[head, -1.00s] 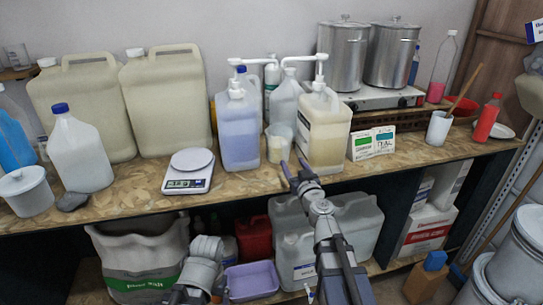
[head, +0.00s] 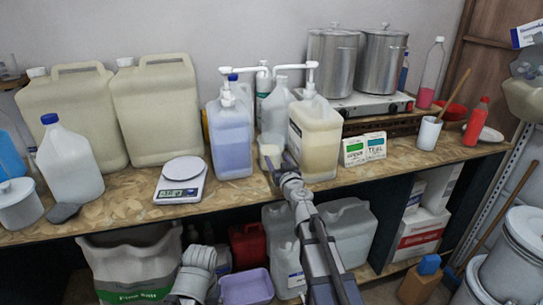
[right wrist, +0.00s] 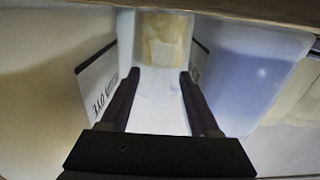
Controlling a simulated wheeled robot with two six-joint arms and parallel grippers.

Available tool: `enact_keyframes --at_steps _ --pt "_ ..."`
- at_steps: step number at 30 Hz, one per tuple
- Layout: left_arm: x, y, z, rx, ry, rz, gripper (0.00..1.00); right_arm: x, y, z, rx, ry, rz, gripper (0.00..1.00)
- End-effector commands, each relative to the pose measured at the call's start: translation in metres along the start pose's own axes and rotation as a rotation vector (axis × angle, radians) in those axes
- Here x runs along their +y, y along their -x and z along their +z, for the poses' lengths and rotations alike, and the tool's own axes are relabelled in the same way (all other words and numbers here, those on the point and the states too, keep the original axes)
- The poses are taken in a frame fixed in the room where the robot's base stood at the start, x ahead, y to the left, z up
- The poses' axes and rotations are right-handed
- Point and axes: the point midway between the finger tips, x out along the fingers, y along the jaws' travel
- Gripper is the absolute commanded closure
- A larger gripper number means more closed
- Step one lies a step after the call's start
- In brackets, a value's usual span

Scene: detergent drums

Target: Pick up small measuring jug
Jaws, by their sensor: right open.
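The small measuring jug (head: 270,151) is a translucent cup with pale yellowish contents. It stands on the bench between the blue-filled pump jug (head: 231,140) and the cream-filled pump jug (head: 315,135). My right gripper (head: 278,162) is open at the front of the small jug, its two dark fingers pointing at it. In the right wrist view the jug (right wrist: 163,42) shows ahead, between the lines of the open fingers (right wrist: 159,80). Whether the fingers touch it I cannot tell. The jug's lower part is partly hidden by the gripper in the head view.
A white scale (head: 182,182) sits to the left on the bench. A clear bottle (head: 279,110) stands behind the small jug. The two pump jugs leave little room on either side.

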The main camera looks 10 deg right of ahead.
Motion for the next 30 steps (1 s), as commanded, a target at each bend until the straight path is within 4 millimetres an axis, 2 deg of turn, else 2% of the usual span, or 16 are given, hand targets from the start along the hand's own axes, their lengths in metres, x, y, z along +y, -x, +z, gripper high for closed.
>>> enact_keyframes --at_steps 5,21,30 --pt "0.0 0.0 0.0 0.0 0.0 0.0 0.15 -0.0003 0.0008 0.0 0.0 0.0 0.0 0.39" --pt "0.0 0.0 0.0 0.0 0.0 0.0 0.15 -0.0002 0.0009 0.0 0.0 0.0 0.0 0.99" --pt "0.0 0.0 0.0 0.0 0.0 0.0 0.15 -0.0002 0.0009 0.0 0.0 0.0 0.0 1.0"
